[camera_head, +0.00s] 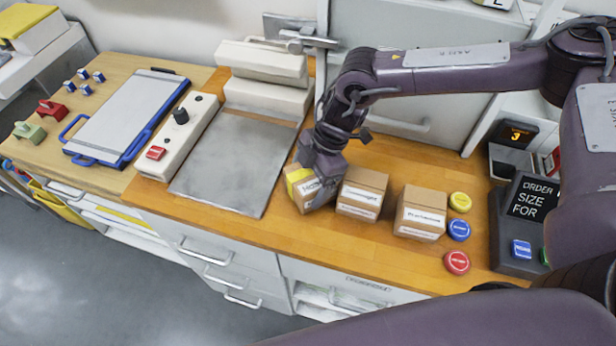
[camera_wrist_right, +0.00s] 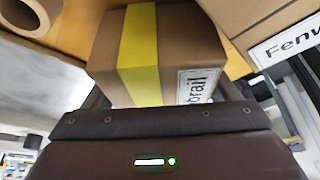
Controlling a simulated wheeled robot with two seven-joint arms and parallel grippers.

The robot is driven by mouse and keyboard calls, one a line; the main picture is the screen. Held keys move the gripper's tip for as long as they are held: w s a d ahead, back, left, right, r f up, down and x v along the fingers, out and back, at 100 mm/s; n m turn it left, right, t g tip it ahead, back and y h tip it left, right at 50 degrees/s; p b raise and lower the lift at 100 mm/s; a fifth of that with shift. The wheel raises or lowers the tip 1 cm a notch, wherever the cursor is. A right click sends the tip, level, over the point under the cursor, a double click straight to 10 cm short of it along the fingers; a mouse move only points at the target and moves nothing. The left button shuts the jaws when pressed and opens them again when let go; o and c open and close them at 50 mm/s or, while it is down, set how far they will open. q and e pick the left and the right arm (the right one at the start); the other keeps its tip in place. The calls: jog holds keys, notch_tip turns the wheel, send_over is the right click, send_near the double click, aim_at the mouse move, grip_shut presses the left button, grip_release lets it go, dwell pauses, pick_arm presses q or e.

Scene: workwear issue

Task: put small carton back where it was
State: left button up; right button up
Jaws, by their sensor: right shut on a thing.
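A small brown carton with a yellow band and a white label (camera_head: 297,190) is at the end of my right arm in the head view. My right gripper (camera_head: 322,183) is shut on it. The carton looks tilted, low over the wooden counter, just right of the grey metal plate. I cannot tell whether it touches the counter. In the right wrist view the carton (camera_wrist_right: 190,48) fills the middle above the dark gripper body, its label partly cut off by that body. My left gripper is not in view.
Two more cartons, one (camera_head: 362,190) close beside the held one and another (camera_head: 421,211) further right, stand on the counter (camera_head: 300,240). Yellow (camera_head: 460,202), blue (camera_head: 458,230) and red (camera_head: 457,263) discs lie right of them. The grey plate (camera_head: 235,160) is bare.

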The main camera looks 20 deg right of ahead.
jog(key=shift+f, duration=0.15)
jog(key=o, duration=1.1)
jog(key=shift+o, duration=0.2)
jog(key=b+v, duration=0.2)
jog(key=v, duration=1)
